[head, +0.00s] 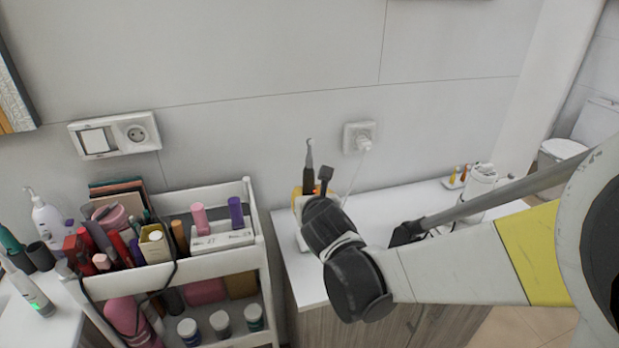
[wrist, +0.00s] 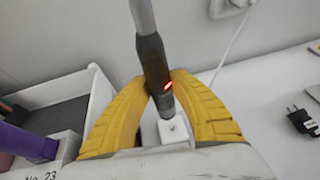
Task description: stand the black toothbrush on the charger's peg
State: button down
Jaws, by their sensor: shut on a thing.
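The black toothbrush (wrist: 153,62), with a grey upper part and a small red light, is held upright, slightly tilted, between the yellow fingers of my gripper (wrist: 160,90). In the head view the toothbrush (head: 309,168) rises above my gripper (head: 308,190) at the back of the counter. The white charger (wrist: 176,131) shows just beyond the toothbrush's lower end in the wrist view. Its small peg is visible, so the toothbrush is not around it. I cannot tell the height gap. In the head view my arm mostly hides the charger.
A white cart (head: 215,262) full of cosmetics stands left of the counter (head: 300,280). A cord runs up to a plug in the wall socket (head: 360,138). A black plug (wrist: 302,121) lies on the counter at right. White containers (head: 481,178) stand farther right.

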jog(key=shift+f+b, duration=2.35)
jog(key=shift+f, duration=0.45)
jog(key=shift+f, duration=0.15)
jog(key=shift+f+b, duration=0.35)
jog(key=shift+b, duration=0.2)
jog(key=shift+f+b, duration=0.65)
jog(key=shift+f, duration=0.05)
jog(key=c, duration=1.2)
grip_release()
jog(key=shift+o, duration=0.2)
jog(key=v, duration=1.2)
